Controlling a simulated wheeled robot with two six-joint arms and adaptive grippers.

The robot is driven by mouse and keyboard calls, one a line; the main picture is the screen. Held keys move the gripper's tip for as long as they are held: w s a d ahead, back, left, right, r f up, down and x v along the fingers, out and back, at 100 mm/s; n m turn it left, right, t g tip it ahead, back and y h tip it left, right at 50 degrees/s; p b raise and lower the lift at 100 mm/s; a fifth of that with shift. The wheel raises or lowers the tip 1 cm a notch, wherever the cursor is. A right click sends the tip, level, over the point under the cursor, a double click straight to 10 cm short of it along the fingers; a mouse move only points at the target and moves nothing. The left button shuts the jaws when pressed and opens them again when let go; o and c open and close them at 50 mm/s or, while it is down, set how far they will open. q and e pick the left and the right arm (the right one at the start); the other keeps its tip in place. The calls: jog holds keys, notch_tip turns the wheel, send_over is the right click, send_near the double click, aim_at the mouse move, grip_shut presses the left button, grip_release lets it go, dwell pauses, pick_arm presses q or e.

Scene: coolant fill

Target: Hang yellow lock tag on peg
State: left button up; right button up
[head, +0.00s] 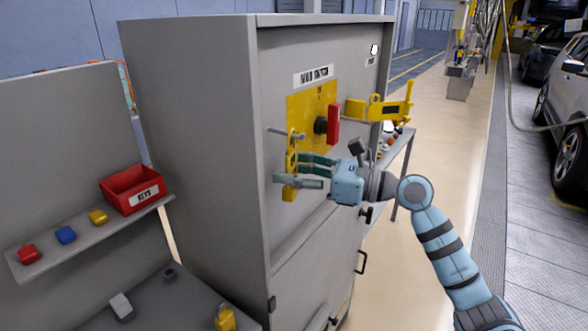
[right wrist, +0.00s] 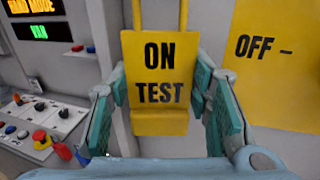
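The yellow lock tag (right wrist: 160,80), marked "ON TEST", is upright in the right wrist view, with its two loop strips running up out of the picture. In the head view the tag (head: 291,163) hangs at a grey peg (head: 283,132) on the cabinet front, left of the red switch handle (head: 333,124). My right gripper (head: 298,172) is at the tag, its fingers spread to either side of it. The right wrist view shows the fingers (right wrist: 162,100) apart, with narrow gaps beside the tag's lower part. My left gripper is not in view.
A yellow switch plate (head: 300,105) is behind the tag, and a yellow bracket (head: 378,109) sticks out to the right. A red keys box (head: 133,190) and several coloured padlocks (head: 66,234) are on the left shelf. A control panel (right wrist: 45,125) shows at the wrist view's left.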

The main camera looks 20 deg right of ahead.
jog(key=o, duration=0.5)
